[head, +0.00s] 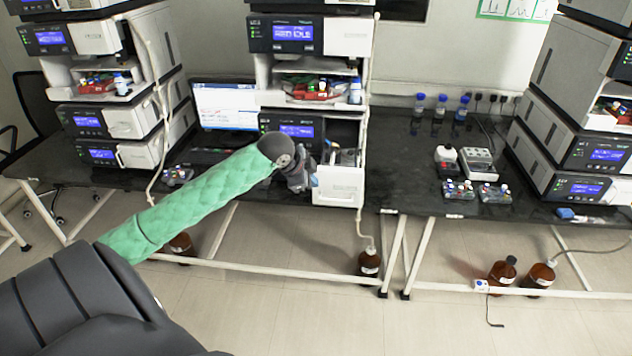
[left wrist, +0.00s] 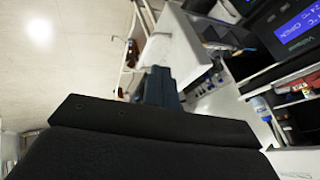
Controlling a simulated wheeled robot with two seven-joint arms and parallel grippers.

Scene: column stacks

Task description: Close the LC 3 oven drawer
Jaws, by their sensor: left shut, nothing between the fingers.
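An oven drawer (head: 338,186) with a white front stands pulled out at the bottom of the middle column stack. Its blue-lit display unit (head: 296,132) is just above and left of it. I cannot read an LC 3 label. My left gripper (head: 308,182) is shut and empty, beside the left edge of the drawer front; I cannot tell whether they touch. In the left wrist view the gripper's dark fingers (left wrist: 160,88) point toward the white drawer front (left wrist: 178,45), and the display (left wrist: 298,24) reads OPEN. My right gripper is in neither view.
Other stacks rise at left (head: 90,120) and right (head: 580,150). A pale tube (head: 366,120) hangs along the drawer's right side. Vial racks (head: 458,190) and small devices sit on the dark bench to the right.

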